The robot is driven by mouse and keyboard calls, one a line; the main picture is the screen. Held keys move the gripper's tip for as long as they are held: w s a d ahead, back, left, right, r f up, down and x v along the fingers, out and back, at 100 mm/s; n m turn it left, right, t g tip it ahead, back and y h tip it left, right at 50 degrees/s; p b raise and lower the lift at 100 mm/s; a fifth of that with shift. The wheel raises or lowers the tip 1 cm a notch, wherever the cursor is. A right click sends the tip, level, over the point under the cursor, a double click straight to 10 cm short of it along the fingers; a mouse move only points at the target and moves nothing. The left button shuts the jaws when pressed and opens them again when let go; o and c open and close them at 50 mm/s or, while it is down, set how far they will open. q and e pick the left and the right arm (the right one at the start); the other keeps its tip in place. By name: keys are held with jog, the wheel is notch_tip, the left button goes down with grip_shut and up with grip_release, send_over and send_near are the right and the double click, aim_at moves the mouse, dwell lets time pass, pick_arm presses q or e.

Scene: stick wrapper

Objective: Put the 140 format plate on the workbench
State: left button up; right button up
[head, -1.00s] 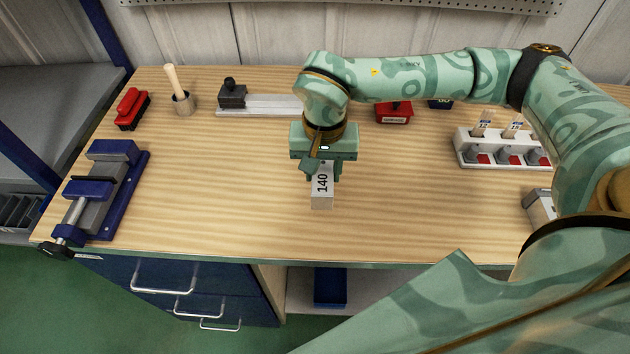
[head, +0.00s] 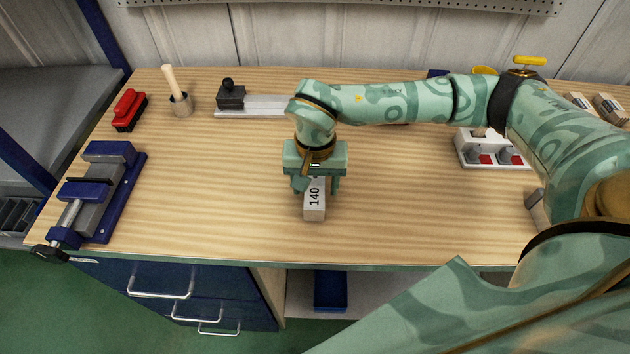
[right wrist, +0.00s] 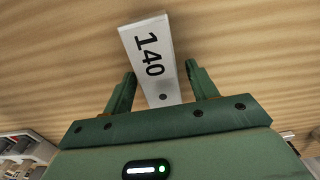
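The 140 format plate (head: 314,205) is a pale block with "140" in black on its top face. It appears to lie on the wooden workbench (head: 230,200), near the middle front. My right gripper (head: 318,187) is just above its far end, with one finger on each side. In the right wrist view the plate (right wrist: 150,50) lies between the fingers of the gripper (right wrist: 161,78), and gaps show on both sides, so the gripper is open. My left gripper is not in view.
A blue vise (head: 102,190) stands at the left. A red-handled brush (head: 129,110), a pot with a wooden stick (head: 181,103) and a grey rail with a black knob (head: 250,105) are at the back. A white holder (head: 480,155) stands at the right.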

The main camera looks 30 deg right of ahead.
aim_at(315, 183)
notch_tip(315, 183, up, 12)
jog(key=p, duration=0.2)
jog(key=shift+r, duration=0.15)
dwell(0.5)
